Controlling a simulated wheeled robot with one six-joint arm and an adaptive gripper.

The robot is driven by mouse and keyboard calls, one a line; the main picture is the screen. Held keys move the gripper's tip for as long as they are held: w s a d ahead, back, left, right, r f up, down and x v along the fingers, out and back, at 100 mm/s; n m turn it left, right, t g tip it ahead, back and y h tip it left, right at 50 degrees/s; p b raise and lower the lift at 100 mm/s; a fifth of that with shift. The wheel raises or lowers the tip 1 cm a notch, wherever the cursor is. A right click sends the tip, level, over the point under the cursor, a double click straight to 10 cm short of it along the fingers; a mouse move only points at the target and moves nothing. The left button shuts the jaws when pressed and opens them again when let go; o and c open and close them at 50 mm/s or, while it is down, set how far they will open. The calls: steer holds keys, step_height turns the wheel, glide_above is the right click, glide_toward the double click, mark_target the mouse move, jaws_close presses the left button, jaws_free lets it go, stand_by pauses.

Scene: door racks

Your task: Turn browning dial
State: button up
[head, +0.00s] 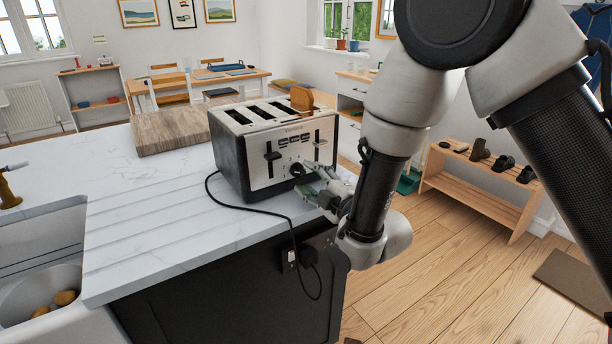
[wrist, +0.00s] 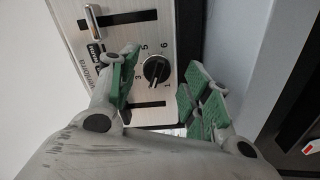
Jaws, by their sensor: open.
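The toaster (head: 270,145) stands on the white marble counter, a silver and black box with slots on top and levers on its front. Its browning dial (head: 297,169) is a black round knob low on the front panel. In the wrist view the dial (wrist: 156,70) shows with numbers around it and a pale pointer line. My gripper (head: 312,182) is at the toaster's front, close to the dial. In the wrist view my gripper (wrist: 157,82) is open, its green-padded fingers on either side of the dial. I cannot tell whether they touch it.
A slice of bread (head: 302,99) sticks up from a toaster slot. A wooden board (head: 172,130) lies behind the toaster. The black cord (head: 250,209) runs over the counter edge to a socket. A sink (head: 45,270) is at left; the counter front left is clear.

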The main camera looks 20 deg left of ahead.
steer(key=v, duration=0.9)
steer(key=shift+a, duration=0.1)
step_height(320, 180, down, 12)
steer(key=s+d+m+g+h, duration=0.2)
steer(key=m+g+h, duration=0.2)
steer(key=s+d+f+m+g+h, duration=0.3)
steer(key=s+d+m+g+h, duration=0.15)
steer(key=d, duration=0.35)
steer(key=s+d+r+m+h, duration=0.1)
steer(key=s+d+r+m, duration=0.2)
steer(key=d+r, duration=0.6)
steer(key=s+d+r+m+t+h, duration=0.1)
steer(key=d+r+m, duration=0.6)
steer(key=d, duration=0.8)
steer(key=s+d+r+m+h, duration=0.3)
steer(key=s+d+r+m, duration=0.2)
steer(key=d+r, duration=0.7)
steer(key=shift+d+r, duration=0.4)
steer(key=shift+d, duration=0.15)
